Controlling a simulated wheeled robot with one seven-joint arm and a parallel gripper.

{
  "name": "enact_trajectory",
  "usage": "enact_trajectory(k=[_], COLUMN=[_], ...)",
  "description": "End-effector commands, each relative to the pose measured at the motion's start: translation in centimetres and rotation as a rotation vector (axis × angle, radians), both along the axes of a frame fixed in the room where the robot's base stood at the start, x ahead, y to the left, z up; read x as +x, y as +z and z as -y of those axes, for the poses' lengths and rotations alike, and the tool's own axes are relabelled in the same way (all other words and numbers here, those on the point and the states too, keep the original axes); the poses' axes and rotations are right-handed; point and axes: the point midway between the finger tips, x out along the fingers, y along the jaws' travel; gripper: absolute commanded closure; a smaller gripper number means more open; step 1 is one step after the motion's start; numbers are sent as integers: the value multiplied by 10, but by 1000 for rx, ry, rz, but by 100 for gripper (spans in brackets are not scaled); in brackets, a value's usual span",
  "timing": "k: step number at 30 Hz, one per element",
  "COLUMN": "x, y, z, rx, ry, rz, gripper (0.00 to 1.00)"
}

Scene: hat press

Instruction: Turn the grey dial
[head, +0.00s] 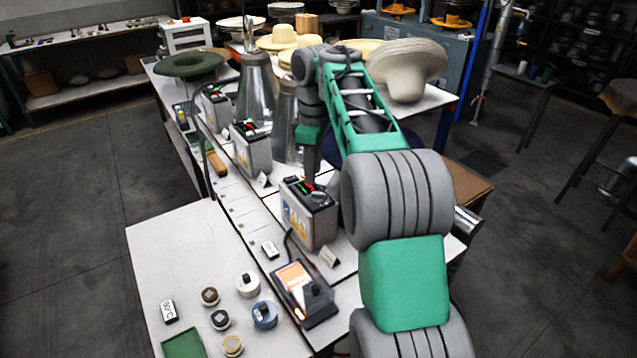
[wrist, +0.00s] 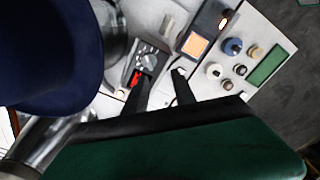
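Several round dials stand on the white table. The palest one, a whitish-grey dial with a dark grip (head: 247,285), best matches the grey dial, but I cannot be sure of its colour. It also shows in the wrist view (wrist: 214,71). My gripper points down over the nearest metal control box (head: 309,215), away from the dials; its fingers are mostly hidden in the head view. In the wrist view my gripper (wrist: 160,77) has its two dark fingers apart, with nothing between them. The left finger overlaps the control box (wrist: 151,58); I cannot tell whether it touches.
Near the pale dial are a blue dial (head: 264,315), a brown dial (head: 209,296), a dark dial (head: 220,320) and a tan dial (head: 232,346). A device with an orange screen (head: 295,276) stands to their right. More control boxes and metal cones line the bench behind.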

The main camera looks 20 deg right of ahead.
Motion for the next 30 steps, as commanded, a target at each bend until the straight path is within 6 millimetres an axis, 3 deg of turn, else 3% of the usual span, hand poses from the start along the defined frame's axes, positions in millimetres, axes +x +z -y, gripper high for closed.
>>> enact_trajectory(k=[1,5,16,27,30], x=[7,13,13,13,13], y=[0,-7,-73,-78,-78], z=[10,20,21,20,20], rx=[-9,-21,-21,-20,-20], ry=[33,80,78,77,77], rz=[-10,-20,-17,-16,-16], gripper=[68,68,68,68,76])
